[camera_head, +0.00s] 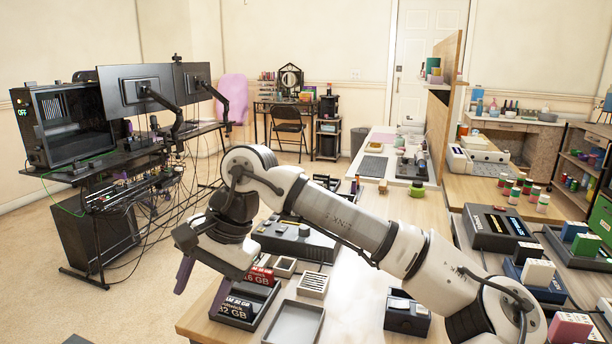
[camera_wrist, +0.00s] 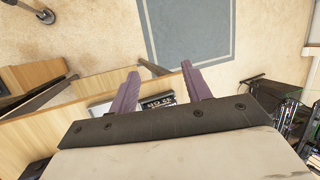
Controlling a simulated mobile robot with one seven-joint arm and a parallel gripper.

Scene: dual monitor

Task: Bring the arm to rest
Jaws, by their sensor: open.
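My arm reaches in from the lower right in the head view and bends at an elbow above the wooden table (camera_head: 200,322). My gripper (camera_head: 184,275) hangs at the table's left side, with a purple finger pointing down. In the wrist view my gripper (camera_wrist: 160,70) has its two purple fingers spread apart, with nothing held between them. Beyond them show the table edge, the carpet and part of a dark block with white lettering (camera_wrist: 158,102).
Memory-card blocks (camera_head: 262,273) and a grey tray (camera_head: 294,324) stand on the table near my gripper. A black desk with two monitors (camera_head: 137,88) and a computer tower (camera_head: 62,125) stands at the left. Carpet (camera_head: 60,235) lies open between desk and table.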

